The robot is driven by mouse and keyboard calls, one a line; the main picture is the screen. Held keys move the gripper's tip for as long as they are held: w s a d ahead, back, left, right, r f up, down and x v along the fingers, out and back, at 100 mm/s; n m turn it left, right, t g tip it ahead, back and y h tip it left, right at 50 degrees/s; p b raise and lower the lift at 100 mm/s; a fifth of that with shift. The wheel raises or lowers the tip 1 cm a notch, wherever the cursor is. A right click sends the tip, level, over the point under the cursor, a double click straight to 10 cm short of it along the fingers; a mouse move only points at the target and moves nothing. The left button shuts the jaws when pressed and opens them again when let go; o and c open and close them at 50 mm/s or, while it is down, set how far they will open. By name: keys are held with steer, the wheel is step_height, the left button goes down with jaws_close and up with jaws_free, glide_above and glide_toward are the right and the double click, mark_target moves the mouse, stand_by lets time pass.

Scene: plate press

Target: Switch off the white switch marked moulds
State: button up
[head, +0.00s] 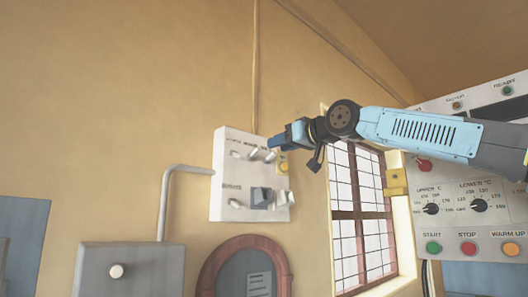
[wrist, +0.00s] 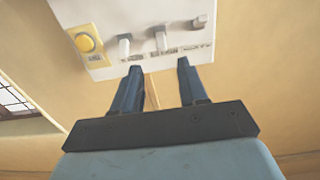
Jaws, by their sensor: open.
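A white switch panel (head: 222,172) hangs on the wall, and part of it fills the top of the wrist view (wrist: 190,48). A row of small white switches (head: 253,152) with labels runs along its upper part. Three of them show in the wrist view: one left (wrist: 124,46), one in the middle (wrist: 160,40) and one right (wrist: 199,21). The labels are too blurred to tell surely which reads moulds. My gripper (head: 274,143) is at the panel's upper right. In the wrist view its fingers (wrist: 159,66) are apart and empty, pointing toward the switches. I cannot tell whether they touch anything.
A yellow button (head: 283,167) is at the panel's right, with a grey block (head: 262,198) lower down. A grey pipe (head: 166,200) runs to a grey box (head: 130,260). A barred window (head: 360,200) and the press's control panel (head: 450,220) stand at right.

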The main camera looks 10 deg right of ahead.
mark_target(260, 151)
steer(key=shift+x, duration=4.2)
jaws_close()
steer(key=shift+d, duration=0.1)
